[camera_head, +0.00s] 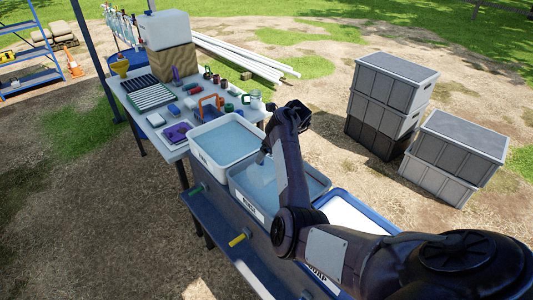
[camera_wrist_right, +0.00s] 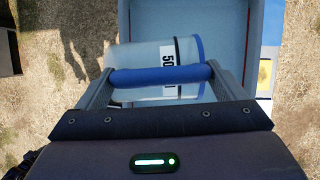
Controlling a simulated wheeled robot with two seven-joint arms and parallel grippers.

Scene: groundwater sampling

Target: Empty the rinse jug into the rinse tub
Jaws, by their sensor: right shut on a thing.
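The jug (camera_wrist_right: 142,56) is clear with a blue rim and a white label, partly hidden by my gripper. The jug is over the middle grey tub (camera_head: 245,200), which holds bluish water and has a front label too small to read surely. I cannot tell whether liquid is leaving the jug. My left gripper is not in view.
A white tub (camera_head: 206,158) of water stands left of the middle tub, and a blue-rimmed one (camera_head: 345,200) stands right, partly behind my arm. A table (camera_head: 172,153) with bottles and small tools is at the back left. Grey crates (camera_head: 390,95) stand on the ground at right.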

